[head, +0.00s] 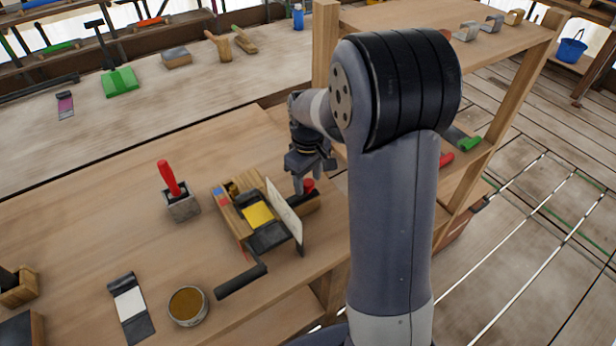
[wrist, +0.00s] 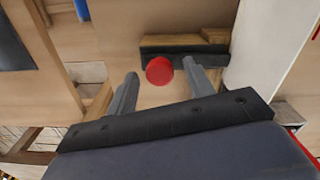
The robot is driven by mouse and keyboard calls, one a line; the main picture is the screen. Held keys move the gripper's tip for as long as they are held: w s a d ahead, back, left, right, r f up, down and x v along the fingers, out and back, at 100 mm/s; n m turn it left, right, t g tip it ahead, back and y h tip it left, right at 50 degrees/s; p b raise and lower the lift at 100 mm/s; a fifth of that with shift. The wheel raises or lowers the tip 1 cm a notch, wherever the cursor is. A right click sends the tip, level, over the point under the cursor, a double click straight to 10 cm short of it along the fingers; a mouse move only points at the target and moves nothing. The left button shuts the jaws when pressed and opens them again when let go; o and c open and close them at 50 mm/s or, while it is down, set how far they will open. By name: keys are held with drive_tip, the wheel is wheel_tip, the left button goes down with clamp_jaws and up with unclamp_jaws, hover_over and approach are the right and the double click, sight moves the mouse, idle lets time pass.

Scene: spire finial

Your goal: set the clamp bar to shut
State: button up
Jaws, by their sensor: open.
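A wooden fixture (head: 233,222) with a yellow pad and an upright white panel sits on the workbench in the head view. A red knob (head: 309,185) shows at its right end, behind the panel. In the wrist view the round red knob (wrist: 159,71) lies in front of a dark bar (wrist: 212,51), which appears to be the clamp bar, beside wooden blocks. My gripper (head: 299,189) is open over this end. Its fingertips show on either side of the knob in the wrist view; I cannot tell if they touch it. My arm hides part of the area.
The white panel (wrist: 266,50) stands close to the right of my fingers. A black handle (head: 242,281) sticks out at the fixture's front. A red-handled tool (head: 182,205) and a round tin (head: 188,305) stand on the bench. The bench's left middle is clear.

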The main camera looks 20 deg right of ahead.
sight(277, 207)
drive_tip(key=shift+c, duration=0.3)
clamp_jaws()
drive_tip(key=s+a, duration=0.1)
drive_tip(key=a, duration=0.4)
drive_tip(key=s+a, duration=0.1)
drive_tip(key=a, duration=0.2)
drive_tip(key=shift+s+a, duration=0.2)
drive_tip(key=shift+s, duration=0.1)
drive_tip(key=shift+o, duration=0.3)
unclamp_jaws()
drive_tip(key=shift+a, duration=0.15)
drive_tip(key=shift+r, duration=0.15)
wheel_tip(277, 207, up, 11)
drive_tip(key=shift+f, duration=0.2)
